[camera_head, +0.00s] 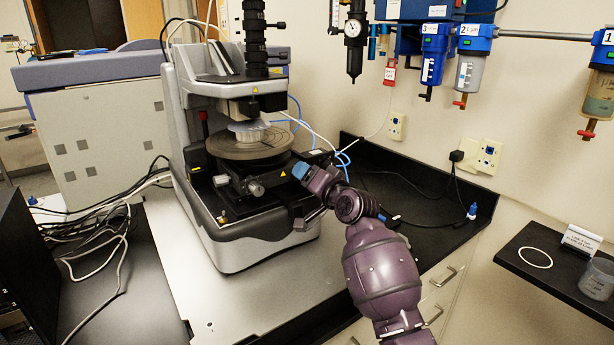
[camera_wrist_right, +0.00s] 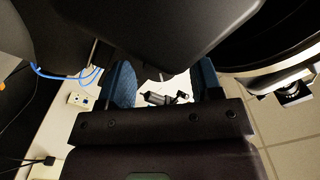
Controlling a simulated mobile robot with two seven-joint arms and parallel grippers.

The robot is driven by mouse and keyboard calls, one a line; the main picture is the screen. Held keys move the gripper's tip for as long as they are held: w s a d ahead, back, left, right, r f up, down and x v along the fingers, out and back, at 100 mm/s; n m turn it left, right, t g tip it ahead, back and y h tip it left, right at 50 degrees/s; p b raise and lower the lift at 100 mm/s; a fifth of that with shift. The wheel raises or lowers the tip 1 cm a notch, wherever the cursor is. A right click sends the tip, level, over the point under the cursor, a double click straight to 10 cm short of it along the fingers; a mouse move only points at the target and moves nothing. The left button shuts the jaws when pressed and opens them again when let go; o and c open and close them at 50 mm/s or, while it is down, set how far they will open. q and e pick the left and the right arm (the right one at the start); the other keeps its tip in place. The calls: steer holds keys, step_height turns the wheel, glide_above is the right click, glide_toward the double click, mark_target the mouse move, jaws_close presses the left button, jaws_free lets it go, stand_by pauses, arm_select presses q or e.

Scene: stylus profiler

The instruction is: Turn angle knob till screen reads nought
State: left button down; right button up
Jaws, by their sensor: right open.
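The stylus profiler (camera_head: 270,245) stands on the bench, with a round grey stage (camera_head: 222,148) in its middle. A small dark and silver knob (camera_head: 255,187) sticks out at the front below the stage; I cannot tell whether it is the angle knob. My right gripper (camera_head: 300,170) is open, its blue fingertips to the right of that knob and apart from it. In the wrist view, the right gripper (camera_wrist_right: 165,84) has its two blue fingers spread, with a small dark and silver part (camera_wrist_right: 160,98) visible between them. No readable screen shows. My left gripper is out of view.
A black optics column (camera_head: 255,40) rises above the stage. Loose cables (camera_head: 115,235) lie at the left. Filter bowls (camera_head: 470,75) hang on the right wall. A dark shelf (camera_head: 520,262) at the right holds a white ring (camera_head: 536,266) and a clear cup (camera_head: 598,280).

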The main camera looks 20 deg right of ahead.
steer(key=shift+s+d+p, duration=0.2)
steer(key=shift+s+p, duration=0.15)
steer(key=shift+s, duration=0.1)
steer(key=p+v, duration=0.1)
steer(key=v, duration=0.6)
